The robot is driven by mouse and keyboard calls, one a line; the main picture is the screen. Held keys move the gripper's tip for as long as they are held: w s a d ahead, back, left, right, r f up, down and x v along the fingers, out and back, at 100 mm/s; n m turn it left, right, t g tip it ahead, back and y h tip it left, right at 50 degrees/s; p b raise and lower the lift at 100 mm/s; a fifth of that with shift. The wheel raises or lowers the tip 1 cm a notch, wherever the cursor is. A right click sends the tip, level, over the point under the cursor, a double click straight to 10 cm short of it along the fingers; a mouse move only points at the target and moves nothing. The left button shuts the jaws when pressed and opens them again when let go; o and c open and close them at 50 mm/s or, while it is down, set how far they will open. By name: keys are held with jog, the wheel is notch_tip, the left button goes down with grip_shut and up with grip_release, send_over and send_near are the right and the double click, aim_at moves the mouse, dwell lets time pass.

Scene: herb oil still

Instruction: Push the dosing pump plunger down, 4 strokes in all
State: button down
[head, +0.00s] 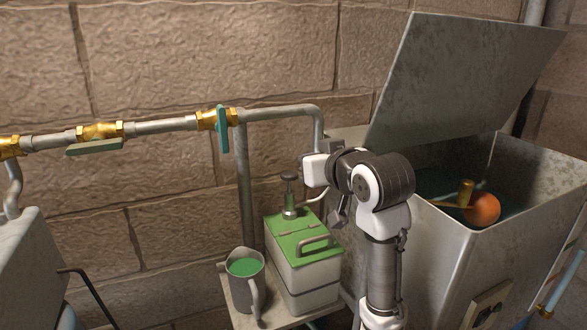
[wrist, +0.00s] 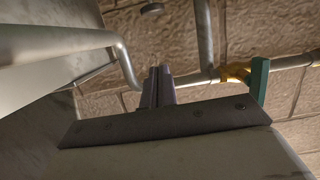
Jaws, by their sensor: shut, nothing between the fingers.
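The dosing pump is a white box (head: 305,279) with a green lid (head: 318,234), in the middle of the head view. Its plunger has a dark knob (head: 288,177) on a thin stem and stands raised above the lid. A dark round shape (wrist: 152,8) at the top edge of the wrist view may be this knob. My gripper (wrist: 160,72) is shut and empty in the wrist view, its two fingers together. In the head view my wrist is just right of the plunger and above the box. The fingers are not clear there, and no contact with the knob shows.
A grey jug (head: 240,291) of green liquid stands left of the pump on a small stand. Pipes with brass valves and teal handles (head: 222,131) run along the stone wall. An open metal tank (head: 449,245) with a raised lid (head: 465,80) and an orange float (head: 483,209) is at right.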

jog(key=b, duration=0.2)
send_over(289, 175)
jog(key=s+d, duration=0.1)
notch_tip(289, 175, down, 3)
jog(key=shift+f+b, duration=1.45)
jog(key=shift+f, duration=0.25)
jog(key=shift+f, duration=0.1)
notch_tip(289, 175, down, 4)
jog(key=shift+r+b, duration=0.15)
jog(key=shift+b, duration=0.85)
